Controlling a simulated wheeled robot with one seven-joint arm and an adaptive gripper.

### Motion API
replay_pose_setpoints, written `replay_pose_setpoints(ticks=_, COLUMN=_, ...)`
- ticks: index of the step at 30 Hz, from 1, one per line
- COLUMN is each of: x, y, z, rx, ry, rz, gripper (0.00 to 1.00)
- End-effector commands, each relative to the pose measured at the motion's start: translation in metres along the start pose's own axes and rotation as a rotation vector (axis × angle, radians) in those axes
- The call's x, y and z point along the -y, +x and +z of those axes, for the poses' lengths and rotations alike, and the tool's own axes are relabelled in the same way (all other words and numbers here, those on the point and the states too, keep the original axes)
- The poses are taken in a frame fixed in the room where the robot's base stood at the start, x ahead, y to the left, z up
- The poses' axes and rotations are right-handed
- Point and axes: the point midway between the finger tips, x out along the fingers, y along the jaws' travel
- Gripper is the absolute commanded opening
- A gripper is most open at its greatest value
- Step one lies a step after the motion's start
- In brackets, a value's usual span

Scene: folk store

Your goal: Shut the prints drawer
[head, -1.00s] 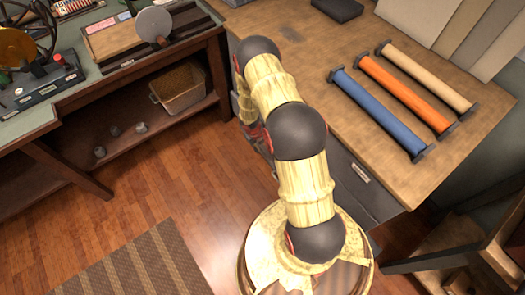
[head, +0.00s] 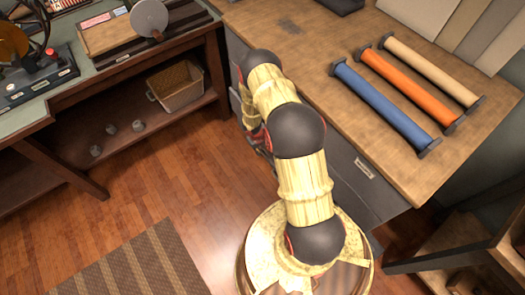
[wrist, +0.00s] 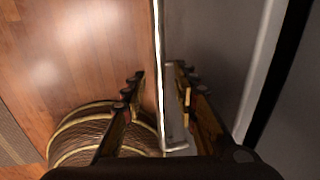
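The grey drawer cabinet (head: 352,180) stands under the wooden worktop, with a small pale label or handle on its front. In the wrist view, a grey drawer surface (wrist: 225,60) fills the right side, bounded on the left by a thin bright edge (wrist: 157,60) beside the floor. My gripper (wrist: 160,90) is open, its fingers apart on either side of that edge, with nothing visibly gripped. I cannot tell whether a finger touches it. In the head view my arm largely hides the gripper and drawer, so how far the drawer stands out is unclear.
Blue (head: 382,105), orange (head: 408,90) and cream (head: 430,72) rolls lie on the worktop (head: 300,40). A workbench with a lower shelf holding a basket (head: 178,88) stands at left. A striped rug (head: 140,265) lies on otherwise clear floor. A wooden stand (head: 470,240) is at lower right.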

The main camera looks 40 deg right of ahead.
Motion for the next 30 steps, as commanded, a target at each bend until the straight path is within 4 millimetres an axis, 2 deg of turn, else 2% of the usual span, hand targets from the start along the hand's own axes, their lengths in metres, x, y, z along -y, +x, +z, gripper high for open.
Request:
replay_pose_setpoints(ticks=3, x=0.0001, y=-0.0005, z=0.0001, rx=0.000, ry=0.000, rz=0.000, gripper=0.29)
replay_pose_setpoints(ticks=18, x=0.0000, y=-0.0005, z=0.0001, rx=0.000, ry=0.000, rz=0.000, gripper=0.00)
replay_pose_setpoints(ticks=30, x=0.0000, y=-0.0005, z=0.0001, rx=0.000, ry=0.000, rz=0.000, gripper=0.00)
